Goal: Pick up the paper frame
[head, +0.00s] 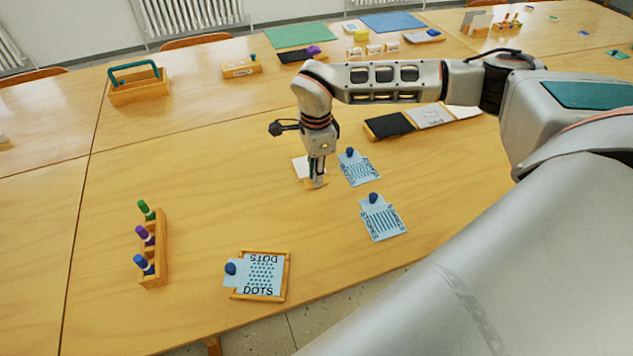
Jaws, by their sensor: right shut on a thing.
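My right gripper (316,180) points straight down at the middle of the table. It is shut on the paper frame (313,185), a small piece with a wooden edge at the fingertips and a white area (299,168) to the left. The gripper hides much of it, and I cannot tell whether it touches the table. My left gripper is not in view.
Blue cards with knobs lie right of the gripper (358,172) and (382,222). A DOTS card (262,272) lies in a wooden frame (286,275) near the front edge. A marker rack (158,250) stands left. Sorting trays (388,126) lie behind.

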